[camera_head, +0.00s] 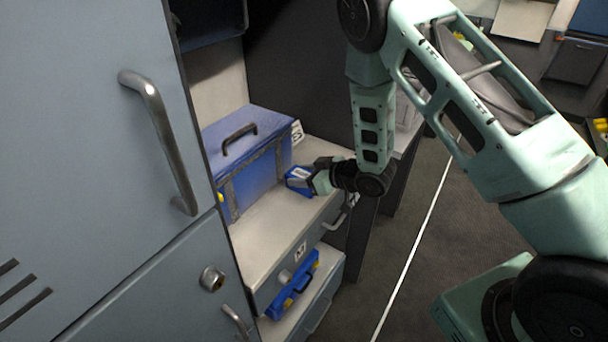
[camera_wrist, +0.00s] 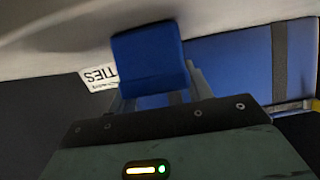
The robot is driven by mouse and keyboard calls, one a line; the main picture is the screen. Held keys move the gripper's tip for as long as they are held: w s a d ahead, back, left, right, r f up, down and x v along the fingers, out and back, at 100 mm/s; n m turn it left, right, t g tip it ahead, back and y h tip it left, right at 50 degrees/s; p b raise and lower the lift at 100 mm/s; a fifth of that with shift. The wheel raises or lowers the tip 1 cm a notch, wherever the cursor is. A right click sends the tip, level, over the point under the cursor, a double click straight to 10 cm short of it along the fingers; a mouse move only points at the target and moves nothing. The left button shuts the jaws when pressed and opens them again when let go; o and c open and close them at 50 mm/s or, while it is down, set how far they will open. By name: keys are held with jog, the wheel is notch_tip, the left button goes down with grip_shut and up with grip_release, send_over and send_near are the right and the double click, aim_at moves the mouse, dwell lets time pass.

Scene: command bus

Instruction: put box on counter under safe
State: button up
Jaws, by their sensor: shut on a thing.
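My gripper (camera_head: 312,180) is shut on a small blue box (camera_head: 298,181) with a pale label. It holds the box at the right part of the pale counter (camera_head: 262,226), in front of a large blue case. I cannot tell whether the box touches the counter. In the wrist view the box (camera_wrist: 148,62) is between my fingers, and the counter (camera_wrist: 60,45) spans the top of the picture. A dark blue thing (camera_head: 208,22) above the counter may be the safe; the cabinet door hides part of it.
The large blue case (camera_head: 245,165) with a dark handle fills the counter's back left. A white label (camera_head: 297,132) stands behind it. A grey cabinet door (camera_head: 90,130) is close at left. A blue object (camera_head: 293,285) lies on the lower drawer. Counter in front of the case is bare.

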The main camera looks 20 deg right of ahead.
jog(key=o, duration=1)
jog(key=shift+f, duration=0.1)
jog(key=b+v, duration=0.2)
jog(key=v, duration=0.9)
jog(key=s+a+r+g+h, duration=0.4)
jog(key=s+a+r, duration=0.15)
jog(key=a, duration=0.35)
jog(key=s+a+r+g+h, duration=0.1)
jog(key=s+r+g, duration=0.1)
jog(key=s, duration=0.5)
jog(key=s+a+r+g+h, duration=0.1)
jog(key=s+a+r+g, duration=0.1)
jog(key=s, duration=0.5)
jog(key=s+a+r+g+h, duration=0.1)
jog(key=s+r+g, duration=0.1)
jog(key=s, duration=0.5)
jog(key=shift+s+a+r+n, duration=0.1)
jog(key=shift+s+a+n, duration=0.1)
jog(key=shift+a+n, duration=0.1)
